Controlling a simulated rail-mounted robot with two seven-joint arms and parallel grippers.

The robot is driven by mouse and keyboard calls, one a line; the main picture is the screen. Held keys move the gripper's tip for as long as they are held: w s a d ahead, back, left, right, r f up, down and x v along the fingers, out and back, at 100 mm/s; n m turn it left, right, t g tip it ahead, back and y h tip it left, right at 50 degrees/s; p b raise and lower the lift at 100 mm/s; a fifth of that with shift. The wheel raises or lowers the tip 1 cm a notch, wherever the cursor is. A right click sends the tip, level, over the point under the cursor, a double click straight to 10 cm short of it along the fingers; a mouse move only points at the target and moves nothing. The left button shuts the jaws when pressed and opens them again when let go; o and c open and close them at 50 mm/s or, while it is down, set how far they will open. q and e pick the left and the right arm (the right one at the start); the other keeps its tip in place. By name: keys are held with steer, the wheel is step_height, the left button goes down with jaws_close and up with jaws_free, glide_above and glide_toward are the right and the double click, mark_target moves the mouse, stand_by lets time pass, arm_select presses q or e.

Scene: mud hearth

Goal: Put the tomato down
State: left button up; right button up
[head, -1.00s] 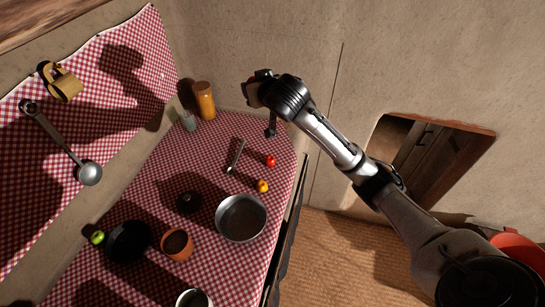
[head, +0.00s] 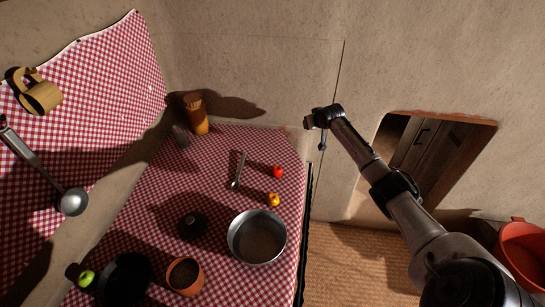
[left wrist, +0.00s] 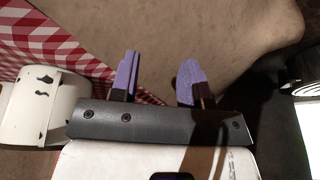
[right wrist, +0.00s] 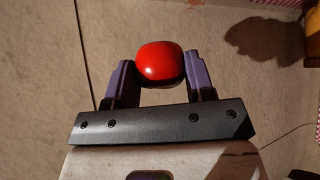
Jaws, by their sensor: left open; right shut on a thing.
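A round, shiny red tomato (right wrist: 160,62) is held between the two purple fingers of my right gripper (right wrist: 158,70) in the right wrist view. In the head view my right gripper (head: 311,121) is to the right of the checkered counter, in front of the plain wall; the tomato in it cannot be made out there. A similar small red fruit (head: 278,172) lies on the counter. My left gripper (left wrist: 158,82) is open and empty in the left wrist view, with a white mug (left wrist: 42,110) to its left. It is outside the head view.
The checkered counter (head: 268,148) holds a yellow fruit (head: 273,200), a metal utensil (head: 239,170), a steel pot (head: 257,237), a dark lid (head: 191,226), a clay pot (head: 185,276) and a dark pan (head: 124,280). An orange jar (head: 197,117) stands in the back corner. The counter's far right corner is clear.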

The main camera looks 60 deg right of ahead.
arm_select(q)
steer(key=shift+w+a, duration=0.2)
steer(key=shift+w, duration=0.05)
arm_select(e)
steer(key=shift+w+a+f+n+y, duration=0.2)
steer(key=shift+a+f+n+y, duration=0.1)
steer(key=shift+a+n+y, duration=0.25)
steer(key=shift+w+a+n+y, duration=0.1)
steer(key=shift+a+n+y, duration=0.15)
steer(key=shift+n+y, duration=0.1)
arm_select(q)
steer(key=shift+s+d, duration=0.35)
steer(key=shift+d, duration=0.15)
arm_select(e)
steer(key=shift+s+d+n+y, duration=0.2)
steer(key=shift+s+n+y, duration=0.1)
steer(key=shift+n+y, duration=0.25)
steer(key=shift+n+g, duration=0.25)
steer(key=shift+g, duration=0.05)
arm_select(q)
steer(key=shift+a, duration=0.1)
arm_select(e)
steer(key=shift+w+a+y, duration=0.1)
steer(key=shift+a+y, duration=0.05)
steer(key=shift+y, duration=0.1)
arm_select(q)
steer(key=shift+a, duration=0.1)
